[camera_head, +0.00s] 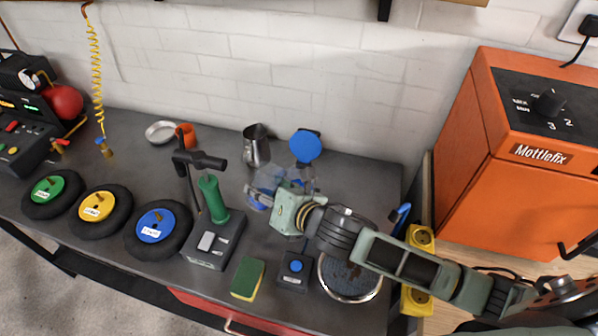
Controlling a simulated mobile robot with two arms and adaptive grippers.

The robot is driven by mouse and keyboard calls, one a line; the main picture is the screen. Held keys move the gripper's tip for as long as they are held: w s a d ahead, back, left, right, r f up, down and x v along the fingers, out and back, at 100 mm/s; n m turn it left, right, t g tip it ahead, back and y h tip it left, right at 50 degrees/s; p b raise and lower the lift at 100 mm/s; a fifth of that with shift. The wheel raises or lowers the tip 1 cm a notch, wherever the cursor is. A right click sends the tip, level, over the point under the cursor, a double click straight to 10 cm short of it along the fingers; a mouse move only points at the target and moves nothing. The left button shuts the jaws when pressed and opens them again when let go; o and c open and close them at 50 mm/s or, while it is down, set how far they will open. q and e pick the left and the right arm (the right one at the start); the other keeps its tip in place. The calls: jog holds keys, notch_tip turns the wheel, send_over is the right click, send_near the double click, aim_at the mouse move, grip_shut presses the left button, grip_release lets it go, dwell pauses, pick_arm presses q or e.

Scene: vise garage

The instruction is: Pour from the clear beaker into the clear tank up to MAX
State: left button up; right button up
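My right arm comes in from the right, and its gripper (291,206) is over the right part of the bench. A clear, see-through vessel (264,183) with some blue on it is just beyond and left of the gripper, partly hidden by it. It looks like the clear tank, with a round blue lid (305,146) standing up behind it. I cannot make out the clear beaker separately, nor the MAX mark or any liquid level. The fingers are too small and hidden to tell whether they hold anything. My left gripper is not in view.
A metal pitcher (256,147) stands behind the vessel. A green-handled pump (212,200), several wheels (160,230), a sponge (248,278), a small box with a blue button (294,268) and a round dish (350,279) are around.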

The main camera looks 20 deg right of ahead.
aim_at(255, 205)
jog(key=a+f+n+h+p, duration=0.2)
jog(key=shift+s+a+n+t+p, duration=0.3)
jog(key=shift+s+n+t+p, duration=0.05)
jog(key=shift+s+n+t, duration=0.05)
jog(key=shift+a+r+n+p, duration=0.2)
jog(key=shift+n+p, duration=0.2)
jog(key=shift+p, duration=0.3)
jog(key=shift+s+a+n+h+p, duration=0.2)
jog(key=shift+n+h+p, duration=0.1)
jog(key=shift+h, duration=0.2)
jog(key=shift+w, duration=0.1)
